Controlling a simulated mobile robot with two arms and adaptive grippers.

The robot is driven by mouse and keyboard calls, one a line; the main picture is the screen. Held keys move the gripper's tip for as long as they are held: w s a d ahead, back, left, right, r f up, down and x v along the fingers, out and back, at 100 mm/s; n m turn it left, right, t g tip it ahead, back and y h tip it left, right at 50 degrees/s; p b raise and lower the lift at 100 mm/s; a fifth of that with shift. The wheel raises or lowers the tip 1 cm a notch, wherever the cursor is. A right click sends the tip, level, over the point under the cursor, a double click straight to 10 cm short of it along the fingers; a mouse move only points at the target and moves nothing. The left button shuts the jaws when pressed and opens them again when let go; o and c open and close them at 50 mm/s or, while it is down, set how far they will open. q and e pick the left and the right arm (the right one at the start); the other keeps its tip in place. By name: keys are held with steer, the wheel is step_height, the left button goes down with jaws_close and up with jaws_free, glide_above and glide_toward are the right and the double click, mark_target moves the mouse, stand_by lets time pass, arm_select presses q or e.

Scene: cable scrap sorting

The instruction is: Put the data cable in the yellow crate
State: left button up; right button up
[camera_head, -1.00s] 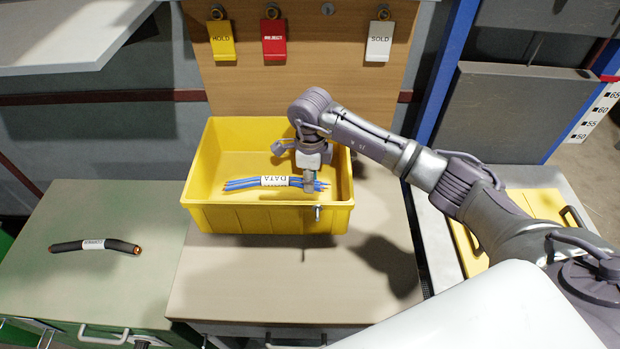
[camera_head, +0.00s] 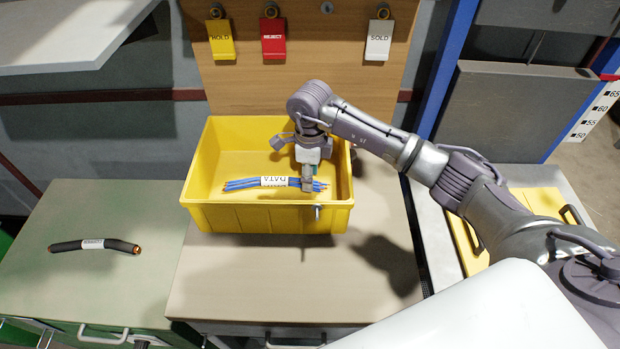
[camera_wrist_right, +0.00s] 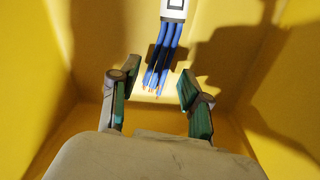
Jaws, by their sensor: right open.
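The data cable (camera_head: 274,182) is a bundle of blue strands with a white label. It lies inside the yellow crate (camera_head: 268,218), along the crate's front part. In the right wrist view the strands (camera_wrist_right: 164,52) end beyond the fingertips, clear of both fingers. My right gripper (camera_head: 308,188) is inside the crate over the cable's right end and hides part of it. In the right wrist view this gripper (camera_wrist_right: 157,84) is open with nothing clamped between its fingers. My left gripper is not in view.
A black cable with a white label (camera_head: 93,244) lies on the green-grey cabinet top at left. HOLD (camera_head: 221,40), REJECT (camera_head: 273,39) and SOLD (camera_head: 378,41) tags hang on the wooden panel behind the crate. The bench top (camera_head: 270,285) before the crate is clear.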

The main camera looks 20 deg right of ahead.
step_height(320, 180, up, 10)
steer(key=shift+r+b, duration=0.2)
steer(key=shift+b, duration=0.25)
